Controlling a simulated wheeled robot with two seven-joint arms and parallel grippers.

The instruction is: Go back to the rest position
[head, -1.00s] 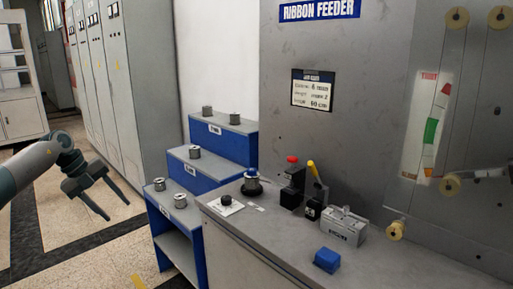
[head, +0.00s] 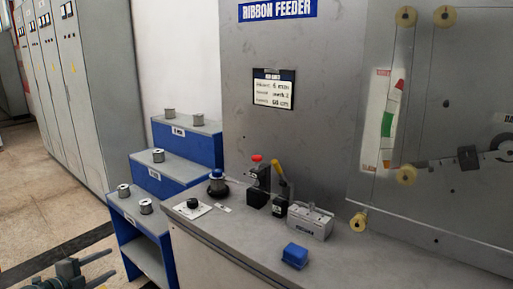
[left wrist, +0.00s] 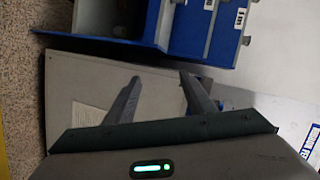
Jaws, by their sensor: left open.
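My left gripper (head: 88,277) shows only in part at the lower left corner of the head view, low over the floor and left of the blue stepped rack. In the left wrist view my left gripper (left wrist: 160,82) has its two fingers apart with nothing between them. My right gripper is not in view.
The blue stepped rack (head: 190,147) carries several metal spools. Floor at left is clear.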

